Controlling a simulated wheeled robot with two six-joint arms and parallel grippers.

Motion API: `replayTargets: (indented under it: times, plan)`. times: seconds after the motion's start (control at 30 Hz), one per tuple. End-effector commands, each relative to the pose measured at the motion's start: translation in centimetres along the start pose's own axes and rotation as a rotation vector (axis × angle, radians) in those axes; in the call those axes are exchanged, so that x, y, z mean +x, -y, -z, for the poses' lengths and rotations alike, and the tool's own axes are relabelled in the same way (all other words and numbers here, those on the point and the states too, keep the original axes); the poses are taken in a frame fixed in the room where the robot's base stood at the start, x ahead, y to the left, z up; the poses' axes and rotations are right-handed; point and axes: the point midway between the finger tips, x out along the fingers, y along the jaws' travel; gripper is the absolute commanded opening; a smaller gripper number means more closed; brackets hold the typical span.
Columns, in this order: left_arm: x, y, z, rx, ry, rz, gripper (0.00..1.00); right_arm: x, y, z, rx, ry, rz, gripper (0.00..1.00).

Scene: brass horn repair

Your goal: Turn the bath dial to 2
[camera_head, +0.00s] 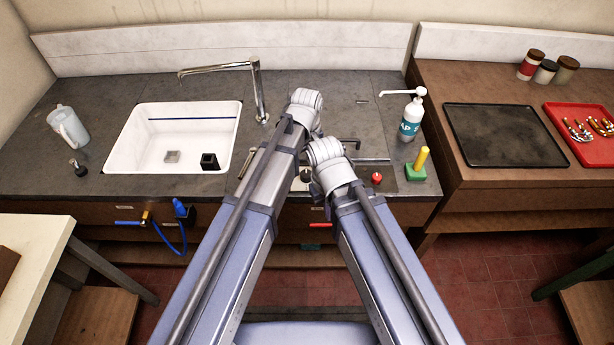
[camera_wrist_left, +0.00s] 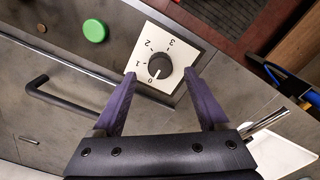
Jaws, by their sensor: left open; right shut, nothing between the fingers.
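The bath dial is a dark round knob (camera_wrist_left: 160,65) on a white square plate (camera_wrist_left: 185,45) marked 0, 1, 2 and 3 in the left wrist view. Its white pointer line faces the 0. My left gripper (camera_wrist_left: 160,78) is open, with its purple fingers apart on either side of the dial plate's near part. Nothing is held between them.
A green round cap (camera_wrist_left: 95,30) and a dark bar handle (camera_wrist_left: 45,85) lie left of the dial. In the head view a white sink (camera_head: 125,137) is at left. A pump bottle (camera_head: 411,118) and a green block with a yellow peg (camera_head: 417,170) stand at right.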

Motion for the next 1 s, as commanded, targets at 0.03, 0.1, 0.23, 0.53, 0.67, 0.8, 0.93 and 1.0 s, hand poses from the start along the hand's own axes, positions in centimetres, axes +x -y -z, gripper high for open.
replayTargets:
  times: [0.03, 0.1, 0.23, 0.53, 0.67, 0.8, 0.93, 1.0]
  plan:
    - [1.5, 0.0, 0.0, 0.000, 0.000, 0.000, 0.77, 1.4, 0.1, 0.1, 0.000, 0.000, 0.000, 0.00]
    - [2.4, 0.0, 0.0, 0.000, 0.000, 0.000, 0.77, 2.4, 0.2, 0.1, 0.001, 0.000, 0.000, 0.00]
    - [3.5, 0.0, 0.0, 0.000, 0.000, 0.000, 0.77, 3.5, 0.3, 0.2, 0.001, 0.000, 0.000, 0.00]
    - [3.8, 0.0, 0.0, 0.000, 0.000, 0.000, 0.77, 3.8, 0.4, 0.2, 0.000, 0.000, 0.000, 0.00]
    - [3.8, 0.0, 0.0, 0.000, 0.000, 0.000, 0.71, 3.8, 0.4, 0.2, 0.000, 0.000, 0.000, 0.00]
    - [3.8, 0.0, 0.0, 0.000, 0.000, 0.000, 0.55, 3.8, 0.4, 0.2, 0.000, 0.000, 0.000, 0.00]
    - [3.8, 0.0, 0.0, 0.000, 0.000, 0.000, 0.41, 3.8, 0.4, 0.2, 0.000, 0.000, 0.000, 0.00]
    - [3.8, 0.0, 0.0, 0.000, 0.000, 0.000, 0.33, 3.8, 0.4, 0.2, 0.000, 0.000, 0.000, 0.00]
